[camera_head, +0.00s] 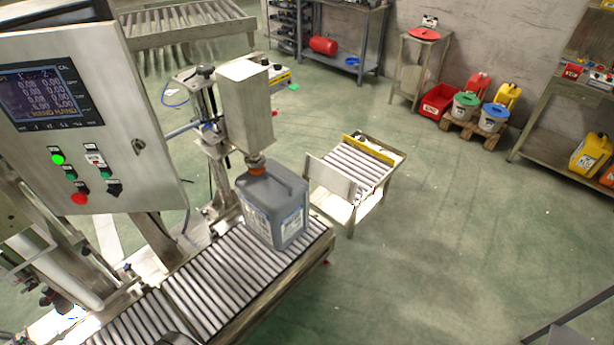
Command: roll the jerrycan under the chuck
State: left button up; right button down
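A blue-grey jerrycan (272,210) with pale labels stands upright on the roller conveyor (205,285), near its far right end. An orange-red part (257,168) shows at the jerrycan's top left corner, directly below the boxy metal filling head (245,105). The chuck is not clearly distinguishable there. I cannot tell whether the head touches the jerrycan's neck. Neither of my grippers can be made out. A small dark shape sits at the bottom edge over the rollers, and I cannot tell what it is.
A control cabinet (150,130) with a screen and buttons stands at the left. A small roller table (355,165) with a yellow bar is beyond the conveyor's end. Shelves, red and yellow cans and buckets line the wall.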

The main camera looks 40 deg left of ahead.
aim_at(274, 205)
jog(key=u, duration=0.05)
jog(key=i, duration=3.45)
jog(key=u, duration=3.6)
